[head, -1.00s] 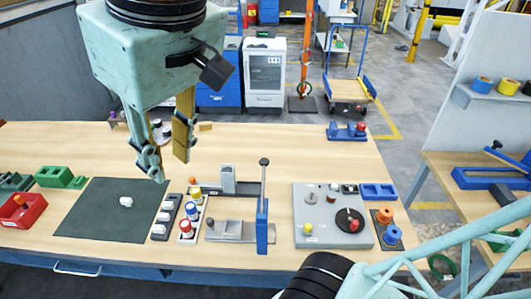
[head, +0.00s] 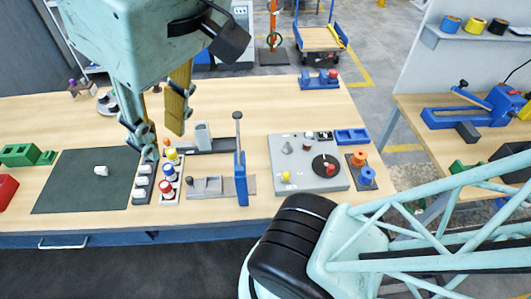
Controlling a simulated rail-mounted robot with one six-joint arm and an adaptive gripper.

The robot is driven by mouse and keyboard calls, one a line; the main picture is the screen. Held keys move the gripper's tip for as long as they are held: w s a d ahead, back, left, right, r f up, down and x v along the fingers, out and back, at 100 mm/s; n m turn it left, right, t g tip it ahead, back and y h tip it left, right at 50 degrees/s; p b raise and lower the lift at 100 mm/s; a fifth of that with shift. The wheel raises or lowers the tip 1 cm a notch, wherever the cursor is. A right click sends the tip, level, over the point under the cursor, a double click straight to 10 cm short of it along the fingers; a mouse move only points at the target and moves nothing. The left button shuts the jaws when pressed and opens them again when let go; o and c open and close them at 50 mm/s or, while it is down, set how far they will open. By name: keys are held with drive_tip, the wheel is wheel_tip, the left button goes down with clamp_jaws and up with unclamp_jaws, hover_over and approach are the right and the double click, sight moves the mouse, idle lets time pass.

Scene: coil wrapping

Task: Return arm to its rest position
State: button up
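My gripper (head: 163,132) hangs from my pale green wrist at the upper left of the head view. Its two fingers, with tan pads, point down and stand apart with nothing seen between them. It appears above the wooden table (head: 60,118), in front of the area between the dark green mat (head: 70,182) and the grey press fixture (head: 205,188). Its height above the table is hard to judge. My lattice arm link and a black joint fill the lower right.
A white piece (head: 101,170) lies on the mat. Bottle racks (head: 170,190), a blue-handled lever post (head: 240,178) and a grey panel with a black disc (head: 290,170) stand on the table. A second bench (head: 415,112) with a blue device (head: 462,118) is at right.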

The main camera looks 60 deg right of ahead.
wheel_tip(320, 180, down, 8)
drive_tip(key=b, duration=0.7)
drive_tip(key=shift+s+f+b, duration=0.2)
drive_tip(key=shift+b, duration=0.2)
idle(0.8)
